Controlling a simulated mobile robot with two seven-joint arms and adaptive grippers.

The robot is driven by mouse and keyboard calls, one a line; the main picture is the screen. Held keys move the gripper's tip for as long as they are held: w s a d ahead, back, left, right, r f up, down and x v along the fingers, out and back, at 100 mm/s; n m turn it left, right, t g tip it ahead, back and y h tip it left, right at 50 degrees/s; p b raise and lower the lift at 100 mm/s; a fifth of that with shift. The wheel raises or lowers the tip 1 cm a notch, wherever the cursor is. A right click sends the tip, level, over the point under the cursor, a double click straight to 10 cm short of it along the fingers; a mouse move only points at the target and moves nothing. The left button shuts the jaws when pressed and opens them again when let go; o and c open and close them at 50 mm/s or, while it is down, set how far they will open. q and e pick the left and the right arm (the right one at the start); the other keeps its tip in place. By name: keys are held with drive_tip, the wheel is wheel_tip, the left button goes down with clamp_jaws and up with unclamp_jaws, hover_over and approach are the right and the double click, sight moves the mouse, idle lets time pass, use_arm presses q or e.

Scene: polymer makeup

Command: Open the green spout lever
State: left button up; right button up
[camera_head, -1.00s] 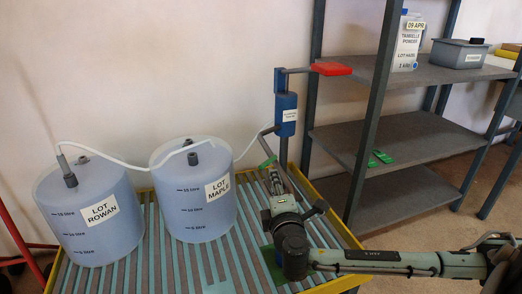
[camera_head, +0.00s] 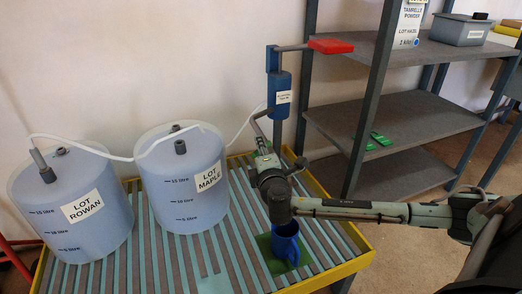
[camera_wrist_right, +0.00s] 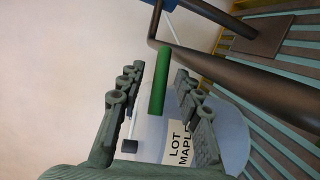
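The green spout lever (camera_wrist_right: 160,82) is a slim green bar in the right wrist view. It stands between the two spread fingers of my right gripper (camera_wrist_right: 160,75), with gaps visible on both sides. In the head view my right gripper (camera_head: 264,152) is beside the grey spout pipe (camera_head: 258,125), below the blue pump body (camera_head: 281,95). The lever is mostly hidden or too small to make out there. A blue jug (camera_head: 287,246) stands on a green mat below my right wrist. My left gripper is not in view.
Two translucent tanks, LOT ROWAN (camera_head: 72,205) and LOT MAPLE (camera_head: 181,180), stand left on the slatted, yellow-edged table (camera_head: 345,268). A white hose (camera_head: 100,151) links them. A red handle (camera_head: 330,46) tops the pump. A grey shelf rack (camera_head: 400,140) stands at right.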

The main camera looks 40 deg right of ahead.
drive_tip(key=shift+w, duration=0.1)
clamp_jaws()
idle(0.4)
drive_tip(key=shift+s+d+n+y, duration=0.25)
drive_tip(key=shift+d+n+y, duration=0.05)
drive_tip(key=shift+n+y, duration=0.2)
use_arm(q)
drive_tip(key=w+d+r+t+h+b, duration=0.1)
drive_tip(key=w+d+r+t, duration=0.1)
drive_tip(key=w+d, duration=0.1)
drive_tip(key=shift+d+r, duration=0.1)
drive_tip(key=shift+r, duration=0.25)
use_arm(e)
drive_tip(key=n+y, duration=0.1)
drive_tip(key=t+y, duration=0.1)
drive_tip(key=shift+s+n+y, duration=0.2)
drive_tip(key=shift+n+y, duration=0.2)
